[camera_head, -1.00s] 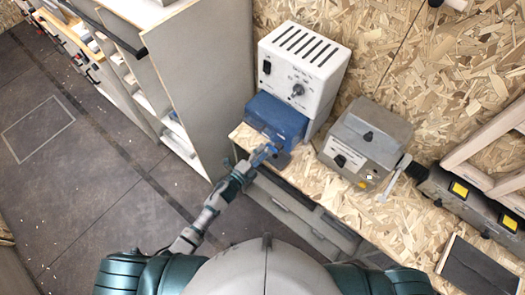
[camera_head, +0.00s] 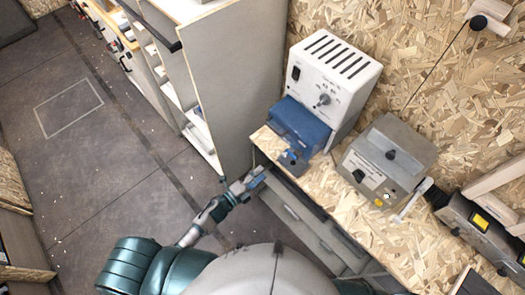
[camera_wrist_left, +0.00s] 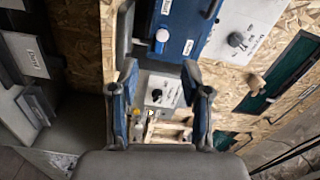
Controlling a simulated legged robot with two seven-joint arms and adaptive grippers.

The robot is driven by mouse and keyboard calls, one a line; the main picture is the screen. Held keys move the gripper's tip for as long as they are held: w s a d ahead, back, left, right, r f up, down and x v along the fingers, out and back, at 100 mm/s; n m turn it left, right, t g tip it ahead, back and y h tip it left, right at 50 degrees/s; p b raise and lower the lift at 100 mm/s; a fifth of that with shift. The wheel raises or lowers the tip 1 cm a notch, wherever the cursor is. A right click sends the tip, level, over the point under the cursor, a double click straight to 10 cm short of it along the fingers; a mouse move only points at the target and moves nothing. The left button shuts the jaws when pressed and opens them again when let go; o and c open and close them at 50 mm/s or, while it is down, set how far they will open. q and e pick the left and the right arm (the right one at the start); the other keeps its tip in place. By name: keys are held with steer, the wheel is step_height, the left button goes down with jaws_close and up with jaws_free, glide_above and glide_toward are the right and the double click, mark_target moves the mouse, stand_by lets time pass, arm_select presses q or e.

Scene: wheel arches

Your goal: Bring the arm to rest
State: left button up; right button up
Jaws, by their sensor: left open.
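My left arm reaches in from the lower left in the head view. Its left gripper (camera_head: 256,179) is in front of the workbench's front edge, below the blue box (camera_head: 301,122), and apart from it. In the left wrist view the two blue fingers of the gripper (camera_wrist_left: 161,100) stand wide apart with nothing held between them. The blue box (camera_wrist_left: 185,24) shows beyond the fingertips. My right gripper is out of view.
A white box with a dial (camera_head: 331,84) stands behind the blue box. A grey device with a crank (camera_head: 388,158) sits right of them on the chipboard bench (camera_head: 345,196). A grey cabinet (camera_head: 232,80) stands left of the bench. Open floor (camera_head: 110,170) lies left.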

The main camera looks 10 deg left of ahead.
arm_select(q)
steer(key=s+a+f+n+g+y, duration=0.2)
steer(key=s+a+f+n+y, duration=0.15)
steer(key=f, duration=0.65)
steer(key=s+a+f+n+g+y, duration=0.1)
steer(key=s+a+f+n+y, duration=0.25)
steer(key=f, duration=0.55)
steer(key=s+a+f+n+g+y, duration=0.1)
steer(key=s+a+f+n+g, duration=0.25)
steer(key=f, duration=0.65)
steer(key=s+a+f+n+g+y, duration=0.1)
steer(key=s+f+n+g, duration=0.1)
steer(key=s+f, duration=0.3)
steer(key=s+a+f+n+g, duration=0.1)
steer(key=s+f+n, duration=0.4)
steer(key=s, duration=0.9)
steer(key=s+a+f+n+g+y, duration=0.1)
steer(key=s+f+n+g, duration=0.2)
steer(key=s, duration=0.6)
step_height(320, 180, down, 2)
steer(key=shift+s+a+g+y, duration=0.3)
steer(key=shift+s+g, duration=0.1)
steer(key=shift+g, duration=0.15)
